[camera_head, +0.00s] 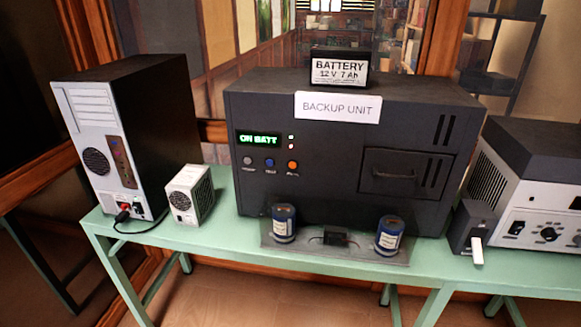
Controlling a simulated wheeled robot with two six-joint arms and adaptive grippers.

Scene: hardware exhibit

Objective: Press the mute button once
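A black backup unit (330,199) stands on a green table, with a white "BACKUP UNIT" sign (338,107) on its upper front. Its green display (259,139) reads "ON BATT". Below the display are three round buttons in a row: a grey one (248,160), a blue one (270,162) and an orange one (292,165). The small labels under them are too blurred to read for certain; the one under the orange button may say mute. Two small lights (291,141) glow right of the display. Neither of my grippers is in view, and nothing covers the buttons.
A grey tray (350,255) with two blue cylinders (284,224) (389,237) lies before the unit. A battery (339,70) sits on top. A computer tower (150,130) and small grey box (189,194) stand left; a white-fronted device (535,205) stands right. The green table (215,240) is partly bare.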

